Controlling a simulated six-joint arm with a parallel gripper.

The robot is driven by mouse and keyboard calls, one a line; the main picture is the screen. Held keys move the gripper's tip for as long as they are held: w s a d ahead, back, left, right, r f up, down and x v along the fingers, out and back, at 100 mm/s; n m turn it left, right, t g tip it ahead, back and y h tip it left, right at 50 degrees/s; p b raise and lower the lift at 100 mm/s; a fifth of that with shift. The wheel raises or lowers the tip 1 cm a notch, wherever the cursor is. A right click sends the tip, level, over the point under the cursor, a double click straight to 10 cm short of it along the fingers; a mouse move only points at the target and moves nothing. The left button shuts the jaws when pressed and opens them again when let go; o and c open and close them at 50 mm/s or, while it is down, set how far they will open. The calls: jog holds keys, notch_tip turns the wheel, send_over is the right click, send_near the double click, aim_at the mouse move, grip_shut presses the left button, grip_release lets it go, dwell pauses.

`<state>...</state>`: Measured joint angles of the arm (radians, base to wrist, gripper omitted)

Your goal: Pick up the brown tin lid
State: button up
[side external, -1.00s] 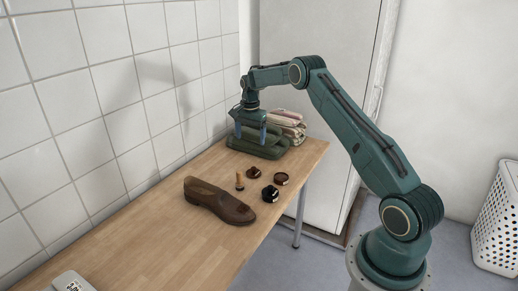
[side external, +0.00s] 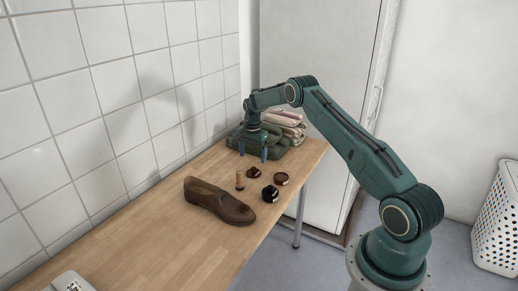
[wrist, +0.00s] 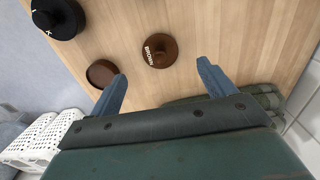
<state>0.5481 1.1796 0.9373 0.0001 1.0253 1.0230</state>
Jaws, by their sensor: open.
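The brown tin lid (wrist: 158,50) lies on the wooden table, with a round knob and pale "BROWN" lettering. My gripper (wrist: 162,70) is open and empty, pointing down. In the wrist view the lid shows ahead of the gap between the fingertips, apart from both. In the side external view my gripper (side external: 253,156) is a little behind the lid, on the towel side. An open brown tin (wrist: 101,73) is beside the lid, near the left fingertip.
A brown shoe (side external: 218,200) lies in front. Folded green cloth (side external: 284,153) and pale towels (side external: 285,119) are stacked behind. A tiled wall (side external: 125,110) borders the table.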

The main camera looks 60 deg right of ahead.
aim_at(254, 168)
jog(key=shift+f, duration=1)
jog(key=shift+f, duration=0.15)
jog(key=shift+d+f, duration=0.15)
jog(key=shift+f, duration=2.3)
jog(key=c, duration=1.1)
